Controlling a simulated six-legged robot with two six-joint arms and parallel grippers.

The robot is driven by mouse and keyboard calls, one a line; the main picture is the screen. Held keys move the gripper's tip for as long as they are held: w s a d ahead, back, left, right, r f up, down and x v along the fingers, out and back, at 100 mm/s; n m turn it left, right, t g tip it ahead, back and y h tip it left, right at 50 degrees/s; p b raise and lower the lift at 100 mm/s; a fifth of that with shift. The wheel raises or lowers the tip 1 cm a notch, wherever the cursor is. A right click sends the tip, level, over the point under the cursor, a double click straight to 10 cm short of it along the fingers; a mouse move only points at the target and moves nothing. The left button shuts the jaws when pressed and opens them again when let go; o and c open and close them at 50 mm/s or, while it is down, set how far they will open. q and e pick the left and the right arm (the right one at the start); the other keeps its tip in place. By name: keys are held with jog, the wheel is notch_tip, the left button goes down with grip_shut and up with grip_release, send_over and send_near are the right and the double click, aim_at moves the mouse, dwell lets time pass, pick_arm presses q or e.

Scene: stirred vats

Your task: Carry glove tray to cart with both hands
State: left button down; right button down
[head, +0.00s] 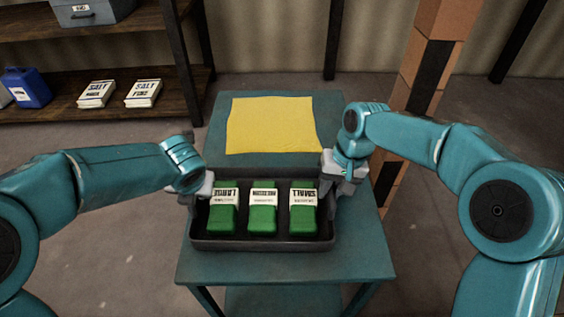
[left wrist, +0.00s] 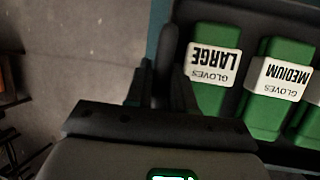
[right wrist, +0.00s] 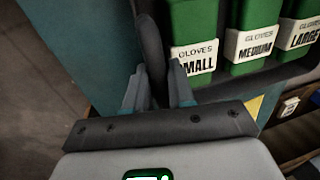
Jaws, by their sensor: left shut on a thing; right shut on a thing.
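The dark glove tray (head: 262,244) is on or just above the teal cart (head: 290,265); I cannot tell if it touches. It holds three green glove packs labelled large (head: 224,215), medium (head: 262,215) and small (head: 303,215). My left gripper (head: 204,190) is shut on the tray's left wall, which shows between its fingers in the left wrist view (left wrist: 163,75). My right gripper (head: 332,172) is shut on the tray's right wall, seen between the fingers in the right wrist view (right wrist: 152,70). In the head view the fingertips are partly hidden.
A yellow cloth (head: 272,125) lies on the far part of the teal top, behind the tray. A stack of brown boxes (head: 425,70) stands at the right behind my right arm. A wooden shelf (head: 180,85) at the back left holds salt bags (head: 143,93) and a blue jug (head: 28,88).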

pick_arm(q)
jog(key=shift+f+b, duration=0.3)
jog(key=shift+f, duration=0.3)
pick_arm(e)
jog(key=shift+f, duration=0.6)
pick_arm(q)
jog(key=c, duration=1.3)
grip_release()
pick_arm(e)
jog(key=c, duration=1.3)
grip_release()
pick_arm(q)
jog(key=o, duration=0.3)
pick_arm(e)
jog(key=o, duration=0.3)
pick_arm(q)
jog(key=shift+o, duration=0.2)
pick_arm(e)
jog(key=shift+o, duration=0.2)
jog(key=shift+r, duration=0.1)
pick_arm(q)
jog(key=v, duration=1.2)
pick_arm(e)
notch_tip(320, 180, up, 12)
jog(key=d, duration=0.2)
jog(key=shift+d, duration=0.15)
pick_arm(q)
jog(key=shift+r, duration=0.1)
